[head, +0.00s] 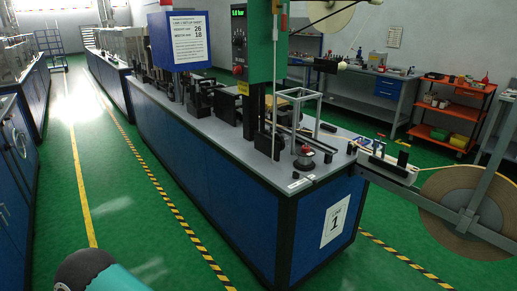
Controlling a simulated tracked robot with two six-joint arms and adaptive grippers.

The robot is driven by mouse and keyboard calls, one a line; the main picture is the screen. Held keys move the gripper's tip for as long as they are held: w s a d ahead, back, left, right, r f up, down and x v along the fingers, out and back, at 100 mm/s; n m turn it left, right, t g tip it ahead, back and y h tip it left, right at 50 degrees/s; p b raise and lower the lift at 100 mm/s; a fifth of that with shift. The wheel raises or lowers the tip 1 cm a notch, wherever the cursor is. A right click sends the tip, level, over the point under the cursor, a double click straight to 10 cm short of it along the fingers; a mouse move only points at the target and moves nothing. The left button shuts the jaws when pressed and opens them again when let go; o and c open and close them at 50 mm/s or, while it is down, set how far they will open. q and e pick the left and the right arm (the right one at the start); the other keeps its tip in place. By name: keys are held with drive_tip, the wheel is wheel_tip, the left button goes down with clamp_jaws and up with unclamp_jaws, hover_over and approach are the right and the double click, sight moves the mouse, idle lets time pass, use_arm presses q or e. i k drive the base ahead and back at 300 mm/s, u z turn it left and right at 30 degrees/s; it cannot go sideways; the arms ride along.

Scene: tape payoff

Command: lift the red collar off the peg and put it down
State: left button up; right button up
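A small red piece (305,151) sits on a dark round base near the right end of the long blue workbench's grey top. It is too small to tell whether it is the red collar or a knob. No other clear red collar on a peg shows. Small dark upright posts (402,158) stand on the narrow ledge at the bench's right end. A dark and teal rounded part of my own arm shows at the bottom left. Neither of my grippers is in view.
The long blue workbench (327,168) carries machinery and a green column (262,45). A large tape reel (445,195) on a grey arm hangs at the right. An orange shelf cart (455,108) stands behind. Green floor with striped tape lies clear left of the bench.

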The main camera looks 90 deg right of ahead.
sight(304, 150)
drive_tip(key=u, duration=0.3)
drive_tip(key=i, duration=0.2)
drive_tip(key=z, duration=3.15)
drive_tip(key=k, duration=0.35)
drive_tip(key=z, duration=0.35)
drive_tip(key=i, duration=1.25)
drive_tip(key=u, duration=0.25)
